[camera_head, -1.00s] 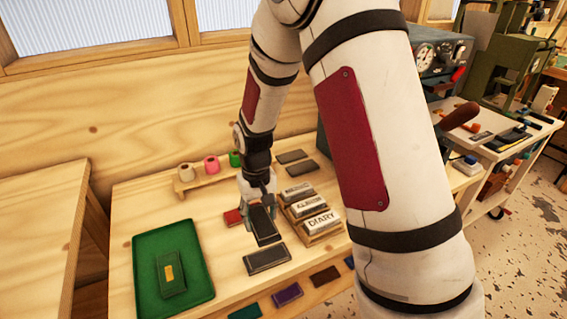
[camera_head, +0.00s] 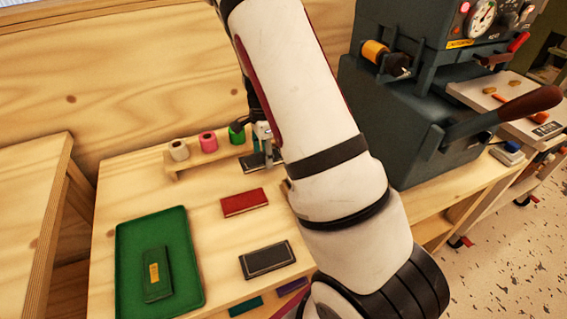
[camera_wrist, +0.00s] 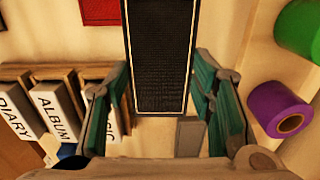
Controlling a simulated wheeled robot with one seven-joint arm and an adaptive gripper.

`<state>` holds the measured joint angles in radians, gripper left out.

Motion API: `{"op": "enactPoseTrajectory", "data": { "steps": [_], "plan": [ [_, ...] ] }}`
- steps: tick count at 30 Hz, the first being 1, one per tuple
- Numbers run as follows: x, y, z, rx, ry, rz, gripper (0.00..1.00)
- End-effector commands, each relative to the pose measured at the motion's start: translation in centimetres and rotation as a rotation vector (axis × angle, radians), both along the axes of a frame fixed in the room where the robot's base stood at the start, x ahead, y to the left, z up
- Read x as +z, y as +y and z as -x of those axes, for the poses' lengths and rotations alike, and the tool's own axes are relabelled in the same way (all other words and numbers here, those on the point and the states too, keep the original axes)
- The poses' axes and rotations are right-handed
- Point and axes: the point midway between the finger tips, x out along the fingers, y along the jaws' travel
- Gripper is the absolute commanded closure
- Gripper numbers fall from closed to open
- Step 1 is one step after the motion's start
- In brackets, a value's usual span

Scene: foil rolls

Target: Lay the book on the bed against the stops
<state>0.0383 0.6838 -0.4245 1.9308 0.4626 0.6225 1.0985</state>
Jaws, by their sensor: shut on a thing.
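My gripper (camera_head: 264,140) is beside the foil-roll rack, partly behind my arm. It is shut on a dark book with a thin gold border. The book (camera_wrist: 160,55) runs up between the two teal-padded fingers in the wrist view; in the head view the dark book (camera_head: 252,163) shows partly below the fingers. The dark grey press (camera_head: 415,120), with a brown-handled lever, stands at the right. Its bed and stops cannot be made out; my arm covers part of that side.
A red book (camera_head: 244,202) and another dark book (camera_head: 266,260) lie on the table. A green tray (camera_head: 128,240) holds a green book (camera_head: 156,274). Foil rolls stand on a rack (camera_head: 205,158). Title blocks (camera_wrist: 52,110) sit in a wooden holder at wrist-view left.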

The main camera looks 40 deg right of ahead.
Motion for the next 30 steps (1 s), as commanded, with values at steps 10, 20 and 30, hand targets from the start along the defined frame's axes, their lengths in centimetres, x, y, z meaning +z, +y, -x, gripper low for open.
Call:
{"op": "enactPoseTrajectory", "data": {
  "steps": [10, 20, 30],
  "plan": [
    [-4.1, 0.0, 0.0, 0.006, 0.002, -0.001, 0.8],
    [-7.5, 0.1, 0.0, 0.007, 0.001, 0.0, 0.8],
    [-7.8, 0.1, 0.0, 0.007, 0.0, 0.0, 0.48]
  ]
}}
